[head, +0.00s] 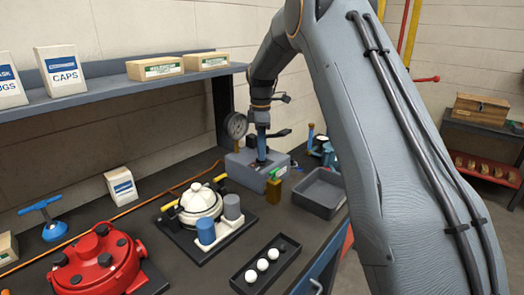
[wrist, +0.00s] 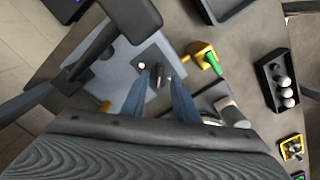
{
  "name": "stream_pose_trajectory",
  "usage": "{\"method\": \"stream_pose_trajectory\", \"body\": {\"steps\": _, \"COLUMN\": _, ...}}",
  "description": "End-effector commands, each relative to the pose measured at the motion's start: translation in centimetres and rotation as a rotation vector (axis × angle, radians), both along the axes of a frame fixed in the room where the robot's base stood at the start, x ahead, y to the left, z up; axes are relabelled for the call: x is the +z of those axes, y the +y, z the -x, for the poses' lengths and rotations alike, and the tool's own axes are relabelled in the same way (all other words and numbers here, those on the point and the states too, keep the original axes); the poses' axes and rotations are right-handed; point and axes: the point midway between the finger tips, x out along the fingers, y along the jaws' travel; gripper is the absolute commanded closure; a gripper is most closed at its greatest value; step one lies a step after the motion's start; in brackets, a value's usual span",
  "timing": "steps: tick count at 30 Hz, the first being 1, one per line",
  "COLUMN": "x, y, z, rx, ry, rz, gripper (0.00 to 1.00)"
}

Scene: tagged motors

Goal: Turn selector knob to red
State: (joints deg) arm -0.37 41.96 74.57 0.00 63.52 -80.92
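A grey control box (head: 243,170) stands on the bench below my gripper (head: 262,148). In the wrist view the same box (wrist: 92,80) has a small dark knob (wrist: 161,72) on its top, with a pale round spot (wrist: 141,66) beside it. My gripper's two blue fingers (wrist: 158,84) are apart, one on each side of the knob in the picture. I cannot tell whether they touch it. The gripper points down and holds nothing that I can see. No red mark on the box can be made out, and in the head view my gripper and arm hide the knob.
A yellow post with a green top (head: 274,185) stands close beside the box. A pressure gauge (head: 237,126) is behind it. A grey tray (head: 318,207) lies to the right, a black tray with white balls (head: 243,281) in front. A shelf (head: 130,83) runs along the wall.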

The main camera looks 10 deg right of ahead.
Motion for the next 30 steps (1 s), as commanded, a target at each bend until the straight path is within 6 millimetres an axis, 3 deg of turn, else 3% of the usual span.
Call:
{"method": "stream_pose_trajectory", "body": {"steps": 6, "x": -1.6, "y": -0.2, "z": 0.0, "rx": -0.003, "ry": 0.0, "rz": 0.0, "gripper": 0.73}}
{"method": "stream_pose_trajectory", "body": {"steps": 14, "x": -1.8, "y": -0.3, "z": 0.0, "rx": -0.005, "ry": -0.001, "rz": 0.0, "gripper": 0.73}}
{"method": "stream_pose_trajectory", "body": {"steps": 19, "x": -1.8, "y": -0.4, "z": 0.0, "rx": -0.005, "ry": -0.001, "rz": 0.0, "gripper": 1.0}}
{"method": "stream_pose_trajectory", "body": {"steps": 30, "x": -1.8, "y": -0.4, "z": 0.0, "rx": -0.037, "ry": 0.0, "rz": 0.0, "gripper": 1.0}}
